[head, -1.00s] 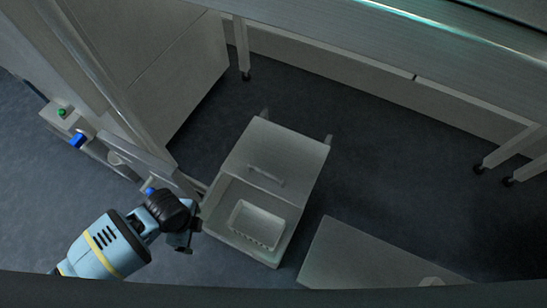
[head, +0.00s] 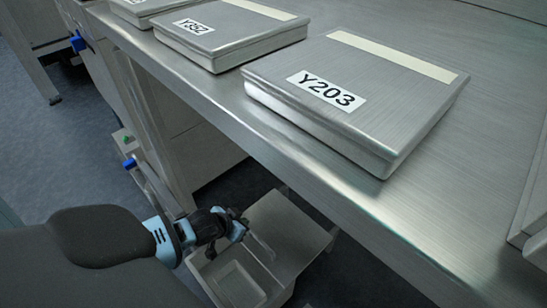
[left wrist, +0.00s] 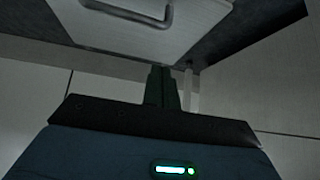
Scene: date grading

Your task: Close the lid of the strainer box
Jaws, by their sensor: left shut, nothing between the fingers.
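The strainer box (head: 208,286) is a pale grey box low down below the metal counter. Its front part is open and shows a white strainer basket (head: 231,272) inside. Its lid (head: 293,232) is a flat pale panel with a bar handle, lying over the back part. In the left wrist view the lid (left wrist: 105,30) and its handle (left wrist: 150,22) show at the top. My left gripper (head: 240,226) is beside the lid's left edge in the head view; its fingers (left wrist: 162,75) are shut and empty. Whether they touch the lid is unclear. My right gripper is not in view.
The metal counter (head: 225,105) overhangs close to my left arm. Lidded metal boxes marked Y203 (head: 385,85) and Y352 (head: 225,40) stand on it. A cabinet with a green and a blue button (head: 129,163) stands at the left. Dark floor is open at far left.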

